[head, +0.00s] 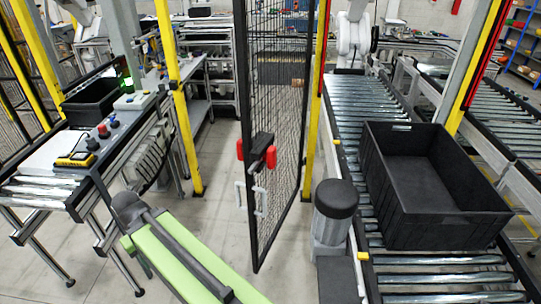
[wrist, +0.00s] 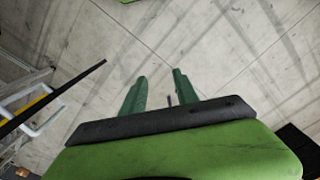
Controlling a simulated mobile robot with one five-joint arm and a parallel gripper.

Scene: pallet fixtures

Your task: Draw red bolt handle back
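A black latch box (head: 260,142) with red handles is on the mesh gate in the head view. One red bolt handle (head: 271,157) is right of the gate's near edge, and another red part (head: 240,150) is on its left. White pull handles (head: 261,201) are below them. In the wrist view my gripper (wrist: 158,88) has two green fingers apart with only floor between them. It is open and empty, away from the red handle. My gripper's fingers cannot be made out in the head view.
The mesh gate (head: 280,90) stands beside a yellow post (head: 313,90). Clear floor lies before the gate. The wrist view shows a white handle (wrist: 35,120) at left.

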